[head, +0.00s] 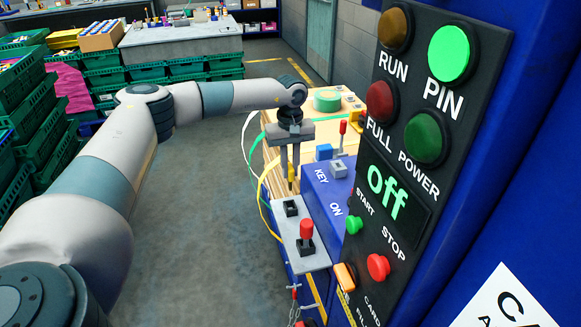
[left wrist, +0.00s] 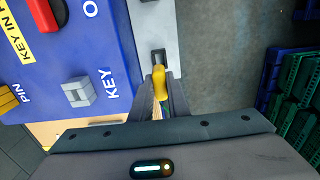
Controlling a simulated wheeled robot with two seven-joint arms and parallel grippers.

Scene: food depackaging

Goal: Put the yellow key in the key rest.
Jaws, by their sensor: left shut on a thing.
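My left gripper (head: 289,178) points down and is shut on the yellow key (head: 291,171). In the left wrist view the key (left wrist: 159,84) shows between the two fingers, its lower part hidden. A black slotted block (head: 291,208), which looks like the key rest, stands on a pale grey plate (head: 316,258). In the left wrist view this block (left wrist: 158,57) lies just beyond the key; I cannot tell whether they touch. A grey lock block (head: 338,169) sits by the KEY label on the blue panel. My right gripper is not in view.
A red-knobbed lever (head: 306,231) stands on the grey plate near the black block. A tall dark control panel (head: 430,110) with lamps and an "off" display rises at the right. A wooden top (head: 322,130) with a green roll lies behind. Open floor (head: 200,220) is at the left.

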